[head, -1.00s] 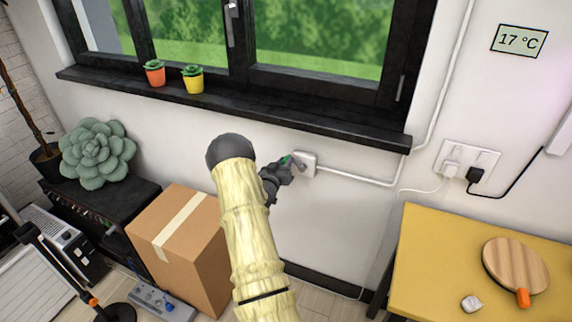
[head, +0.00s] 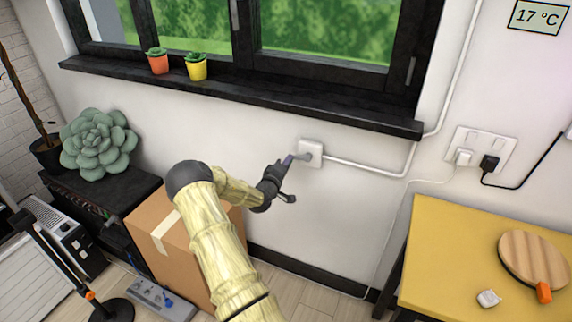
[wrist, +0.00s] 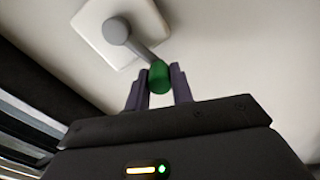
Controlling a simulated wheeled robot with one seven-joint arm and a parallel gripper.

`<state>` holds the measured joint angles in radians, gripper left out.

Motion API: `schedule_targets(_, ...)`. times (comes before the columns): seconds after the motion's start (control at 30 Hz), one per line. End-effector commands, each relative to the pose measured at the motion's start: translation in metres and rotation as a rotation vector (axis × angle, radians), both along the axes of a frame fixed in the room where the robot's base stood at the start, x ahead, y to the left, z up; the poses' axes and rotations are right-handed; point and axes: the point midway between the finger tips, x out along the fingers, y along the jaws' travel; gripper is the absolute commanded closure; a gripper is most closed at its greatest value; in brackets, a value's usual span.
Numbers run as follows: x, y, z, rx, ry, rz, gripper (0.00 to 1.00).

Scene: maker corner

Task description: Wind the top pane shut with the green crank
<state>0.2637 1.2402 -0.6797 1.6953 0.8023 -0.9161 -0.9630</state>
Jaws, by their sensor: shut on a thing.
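The green crank knob (wrist: 159,77) sits between the two fingers of my gripper (wrist: 159,90) in the wrist view, and the fingers are shut on it. A grey crank arm (wrist: 140,48) joins the knob to a hub on a white square wall box (wrist: 95,30). In the head view the wall box (head: 311,153) is below the window sill, with my gripper (head: 288,160) just left of it; the knob is hidden there. The top pane is out of view; only the lower window (head: 320,30) shows.
A black sill (head: 250,95) with an orange pot (head: 158,64) and a yellow pot (head: 197,70) juts out above my gripper. A white conduit (head: 370,170) runs right from the box. A cardboard box (head: 150,243) stands below my arm. A yellow table (head: 440,240) is at right.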

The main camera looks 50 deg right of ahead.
Motion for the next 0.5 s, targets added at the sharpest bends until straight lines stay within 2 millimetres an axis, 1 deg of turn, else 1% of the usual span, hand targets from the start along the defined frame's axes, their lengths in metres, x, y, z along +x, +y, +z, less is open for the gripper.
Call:
schedule_targets(0.03,0.001,0.001,-0.008,-0.010,0.046,0.004,1.00)
schedule_targets(0.1,0.000,0.001,-0.013,-0.028,0.112,0.005,1.00)
schedule_targets(0.3,-0.006,-0.001,-0.023,-0.072,0.284,0.003,1.00)
schedule_targets(0.5,-0.011,-0.002,-0.029,-0.105,0.415,0.003,1.00)
